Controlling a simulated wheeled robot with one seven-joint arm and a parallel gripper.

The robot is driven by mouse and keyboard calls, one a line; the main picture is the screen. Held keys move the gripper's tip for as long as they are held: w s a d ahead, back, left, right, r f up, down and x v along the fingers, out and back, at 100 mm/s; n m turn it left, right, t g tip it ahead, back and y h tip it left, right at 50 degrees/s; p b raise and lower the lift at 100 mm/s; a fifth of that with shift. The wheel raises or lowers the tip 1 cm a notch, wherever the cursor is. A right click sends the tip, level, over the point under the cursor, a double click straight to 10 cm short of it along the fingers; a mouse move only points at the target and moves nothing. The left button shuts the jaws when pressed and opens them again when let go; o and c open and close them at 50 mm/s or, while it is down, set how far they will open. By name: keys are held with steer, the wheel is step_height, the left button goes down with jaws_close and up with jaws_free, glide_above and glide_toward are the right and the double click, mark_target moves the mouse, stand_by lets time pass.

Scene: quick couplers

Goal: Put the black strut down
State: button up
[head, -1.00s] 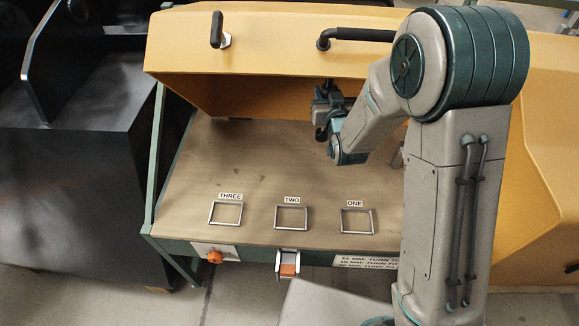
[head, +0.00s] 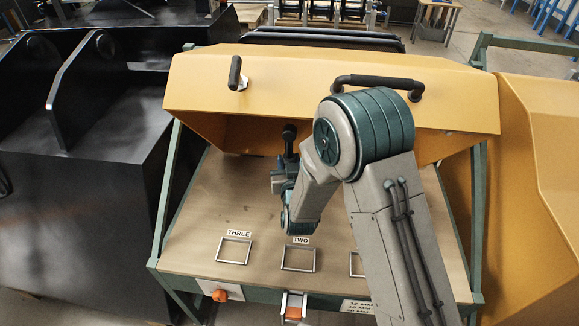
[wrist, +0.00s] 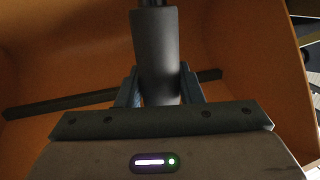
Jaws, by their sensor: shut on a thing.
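The black strut (wrist: 156,55) is a dark cylinder with a thinner end at the top of the wrist view. My gripper (wrist: 158,78) is shut on it, with one blue finger on each side. In the head view the strut's dark upper end (head: 289,132) stands about upright above my gripper (head: 286,162). They are over the back of the brown bench top (head: 205,210), in front of the hood opening. My arm hides part of the bench. I cannot tell whether the strut's lower end touches anything.
The yellow hood (head: 300,70) with black handles overhangs the bench. Metal frames labelled THREE (head: 234,250) and TWO (head: 298,258) lie near the front edge; a third is partly hidden. A dark bar (wrist: 60,103) runs behind the strut. The bench's left side is clear.

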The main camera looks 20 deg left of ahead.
steer(key=shift+f, duration=1.2)
steer(key=o, duration=1.1)
steer(key=shift+c, duration=0.2)
steer(key=shift+r, duration=0.1)
steer(key=shift+r, duration=0.15)
steer(key=shift+s+d, duration=0.15)
steer(key=shift+s, duration=0.2)
steer(key=b+v, duration=0.1)
steer(key=v, duration=1)
steer(key=shift+s, duration=0.1)
